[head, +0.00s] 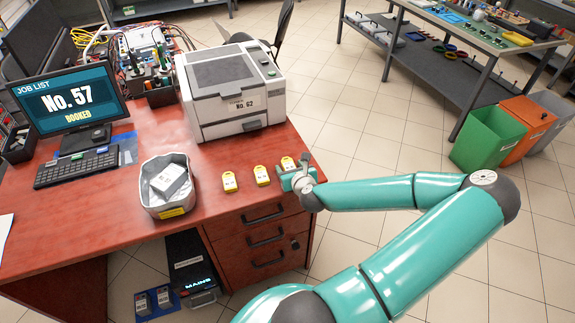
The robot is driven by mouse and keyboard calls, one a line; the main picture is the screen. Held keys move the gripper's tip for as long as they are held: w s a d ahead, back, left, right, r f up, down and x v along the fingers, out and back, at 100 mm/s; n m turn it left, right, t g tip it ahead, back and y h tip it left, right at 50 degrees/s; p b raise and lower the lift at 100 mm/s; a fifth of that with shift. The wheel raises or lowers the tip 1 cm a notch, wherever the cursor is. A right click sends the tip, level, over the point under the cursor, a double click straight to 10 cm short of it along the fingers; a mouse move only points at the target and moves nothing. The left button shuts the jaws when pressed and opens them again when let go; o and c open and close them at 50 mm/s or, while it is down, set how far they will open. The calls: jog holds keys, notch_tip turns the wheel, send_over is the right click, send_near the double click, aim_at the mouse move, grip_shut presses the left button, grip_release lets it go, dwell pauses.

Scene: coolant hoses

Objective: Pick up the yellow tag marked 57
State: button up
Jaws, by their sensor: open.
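Three yellow tags lie in a row on the red desk (120,205), near its right front edge: a left tag (229,182), a middle tag (262,175) and a right tag (287,162). Their markings are too small to read, so I cannot tell which is 57. My gripper (291,175) is at the desk's right edge, close to the right tag and partly in front of it. It is open; I cannot tell whether it touches that tag. The monitor (68,98) reads "No. 57 BOOKED".
A printer (228,88) labelled "No. 62" stands behind the tags. A grey bin (150,203) holding a pale box is left of them. A keyboard (77,167) lies farther left. Drawers (262,238) are below. Open floor lies right of the desk.

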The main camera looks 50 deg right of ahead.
jog(key=shift+s+r, duration=0.1)
jog(key=shift+s, duration=0.05)
jog(key=c, duration=1.1)
jog(key=shift+o, duration=0.2)
